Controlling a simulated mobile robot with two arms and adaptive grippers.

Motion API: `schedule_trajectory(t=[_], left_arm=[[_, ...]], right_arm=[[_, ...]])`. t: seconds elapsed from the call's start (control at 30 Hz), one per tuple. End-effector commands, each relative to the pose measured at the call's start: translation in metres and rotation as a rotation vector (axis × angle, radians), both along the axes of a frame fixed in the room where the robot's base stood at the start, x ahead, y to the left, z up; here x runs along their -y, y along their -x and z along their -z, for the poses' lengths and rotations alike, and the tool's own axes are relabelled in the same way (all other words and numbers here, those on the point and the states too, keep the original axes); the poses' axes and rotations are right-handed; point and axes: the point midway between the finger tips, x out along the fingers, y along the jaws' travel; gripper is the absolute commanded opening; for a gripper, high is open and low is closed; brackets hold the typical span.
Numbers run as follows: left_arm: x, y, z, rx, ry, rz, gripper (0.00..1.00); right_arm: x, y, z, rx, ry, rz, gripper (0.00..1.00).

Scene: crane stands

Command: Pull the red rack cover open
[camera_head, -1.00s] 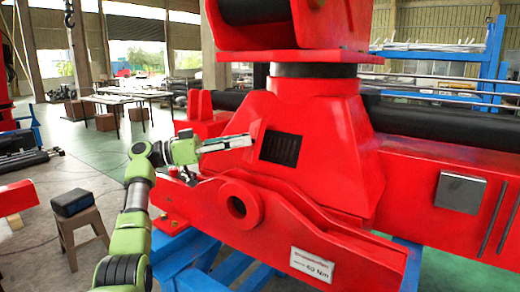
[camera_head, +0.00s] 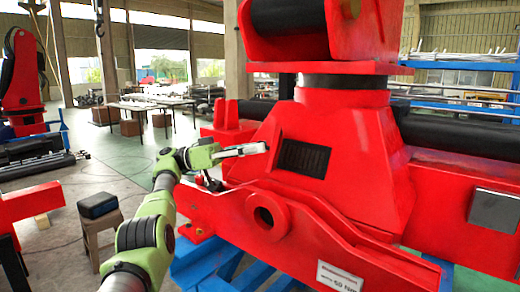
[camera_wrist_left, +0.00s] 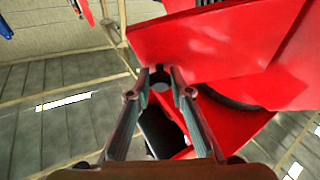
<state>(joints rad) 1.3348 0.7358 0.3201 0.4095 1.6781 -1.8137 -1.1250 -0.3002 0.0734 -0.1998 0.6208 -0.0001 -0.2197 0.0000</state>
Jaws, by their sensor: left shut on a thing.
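The large red crane stand (camera_head: 350,150) fills the middle and right of the head view. A dark ribbed opening (camera_head: 303,158) shows in its sloped face, uncovered. My left gripper (camera_head: 266,147) is just left of this opening, its fingertips at the red surface there. In the wrist view the two fingertips (camera_wrist_left: 162,75) are close together, with a small grey part between them. A red panel (camera_wrist_left: 200,40) rises just beyond the tips. I take the held thing to be the red rack cover; its edge is hard to make out in the head view. My right gripper is not in view.
A red arm with a round hole (camera_head: 265,217) juts out below my left gripper. Blue supports (camera_head: 205,262) stand beneath it. A stool with a black box (camera_head: 98,205) is at the left. Open green floor lies behind my arm.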

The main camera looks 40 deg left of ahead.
Motion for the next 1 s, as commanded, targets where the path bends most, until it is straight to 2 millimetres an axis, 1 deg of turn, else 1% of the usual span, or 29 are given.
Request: schedule_trajectory(t=[0.27,0.67,0.7,0.73,0.77,1.0], left_arm=[[-0.0043,0.0024,0.0002,-0.001,0.004,0.008,0.0],[-0.0045,0.0025,0.0004,-0.001,0.004,0.009,0.0],[-0.0044,0.0025,0.0005,-0.001,0.004,0.009,0.28],[-0.0044,0.0025,0.0005,-0.001,0.004,0.009,0.35],[-0.0044,0.0025,0.0004,-0.001,0.004,0.009,0.37],[-0.0043,0.0023,0.0002,-0.001,0.005,0.009,0.37]], right_arm=[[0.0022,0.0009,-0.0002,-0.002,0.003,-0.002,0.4],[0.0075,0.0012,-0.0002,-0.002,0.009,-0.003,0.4],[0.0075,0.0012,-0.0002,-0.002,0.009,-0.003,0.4],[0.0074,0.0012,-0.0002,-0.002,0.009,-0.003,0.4],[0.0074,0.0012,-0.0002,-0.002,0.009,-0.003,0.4],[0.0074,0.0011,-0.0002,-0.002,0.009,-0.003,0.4]])
